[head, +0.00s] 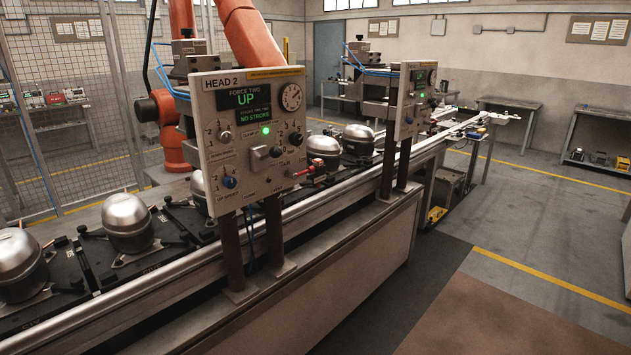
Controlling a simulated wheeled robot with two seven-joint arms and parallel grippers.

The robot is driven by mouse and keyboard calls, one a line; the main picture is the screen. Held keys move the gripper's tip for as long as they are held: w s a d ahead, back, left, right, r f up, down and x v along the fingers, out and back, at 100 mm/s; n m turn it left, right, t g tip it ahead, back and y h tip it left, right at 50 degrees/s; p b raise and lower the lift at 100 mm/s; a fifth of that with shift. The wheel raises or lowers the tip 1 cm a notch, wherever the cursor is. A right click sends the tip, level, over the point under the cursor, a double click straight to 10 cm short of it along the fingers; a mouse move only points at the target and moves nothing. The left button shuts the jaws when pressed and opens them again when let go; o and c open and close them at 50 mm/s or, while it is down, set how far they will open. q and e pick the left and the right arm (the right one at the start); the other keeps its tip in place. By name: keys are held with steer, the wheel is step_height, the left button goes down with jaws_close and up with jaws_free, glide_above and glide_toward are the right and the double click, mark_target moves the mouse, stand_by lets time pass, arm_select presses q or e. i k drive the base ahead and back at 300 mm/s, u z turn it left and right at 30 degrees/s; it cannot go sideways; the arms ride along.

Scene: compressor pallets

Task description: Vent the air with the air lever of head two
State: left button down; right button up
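The head two panel (250,125) stands on two dark posts at the line's near side. Its top label reads HEAD 2, and a green display (244,98) reads UP. A second display (247,116) reads NO STROKE, and a green lamp (266,131) is lit. A round gauge (291,97) sits at the upper right. A small red-handled lever (306,171) sticks out at the panel's lower right edge; I cannot read its label for certain. A dark knob (276,151) sits left of it. Neither of my grippers is in view.
Several silver compressors (129,222) sit on black pallets along the conveyor (300,213). A second panel (415,98) stands farther right. An orange robot arm (252,38) is behind the head two panel. A yellow object (436,214) lies beside the line.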

mark_target(310, 168)
steer(key=z, duration=0.65)
steer(key=i, duration=1.2)
steer(key=z, duration=0.1)
